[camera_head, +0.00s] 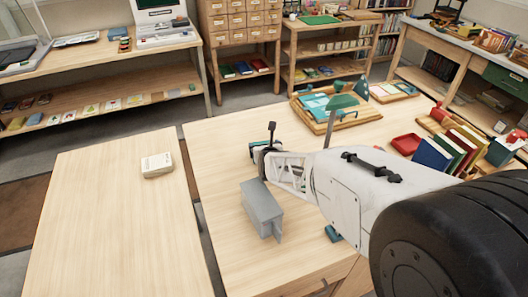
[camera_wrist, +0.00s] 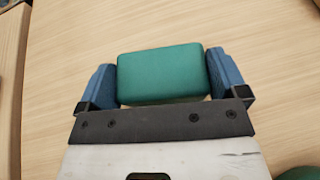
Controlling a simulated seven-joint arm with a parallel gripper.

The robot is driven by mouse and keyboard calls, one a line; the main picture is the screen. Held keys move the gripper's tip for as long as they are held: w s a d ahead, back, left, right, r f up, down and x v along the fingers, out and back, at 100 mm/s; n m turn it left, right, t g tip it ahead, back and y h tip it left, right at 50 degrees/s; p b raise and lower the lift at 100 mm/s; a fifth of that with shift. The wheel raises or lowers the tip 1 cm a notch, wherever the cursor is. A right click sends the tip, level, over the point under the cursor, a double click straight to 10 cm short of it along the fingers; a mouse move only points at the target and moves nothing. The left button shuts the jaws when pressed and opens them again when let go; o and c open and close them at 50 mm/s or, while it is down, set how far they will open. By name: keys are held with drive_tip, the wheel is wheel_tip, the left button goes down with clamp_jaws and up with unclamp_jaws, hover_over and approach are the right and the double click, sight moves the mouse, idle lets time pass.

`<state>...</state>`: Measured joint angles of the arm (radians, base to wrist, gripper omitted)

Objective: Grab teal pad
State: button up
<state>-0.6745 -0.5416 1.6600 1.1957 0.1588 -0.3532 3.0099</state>
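The teal pad (camera_wrist: 160,74) is a rounded block between my gripper's two blue fingers in the wrist view. My gripper (camera_wrist: 161,78) is shut on it, with one finger against each short end. In the head view my gripper (camera_head: 259,148) is over the left part of the middle table, and most of the pad is hidden there. I cannot tell whether the pad still touches the wood.
A grey box (camera_head: 261,208) stands close in front of my gripper. A white box (camera_head: 157,165) lies on the left table. A wooden tray (camera_head: 318,123), a red tray (camera_head: 405,144) and several upright books (camera_head: 436,154) are on the middle table. A green rounded thing (camera_wrist: 299,173) shows at the wrist view's lower right corner.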

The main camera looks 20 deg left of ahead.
drive_tip(key=c, duration=0.4)
drive_tip(key=shift+c, duration=0.2)
drive_tip(key=shift+r, duration=5)
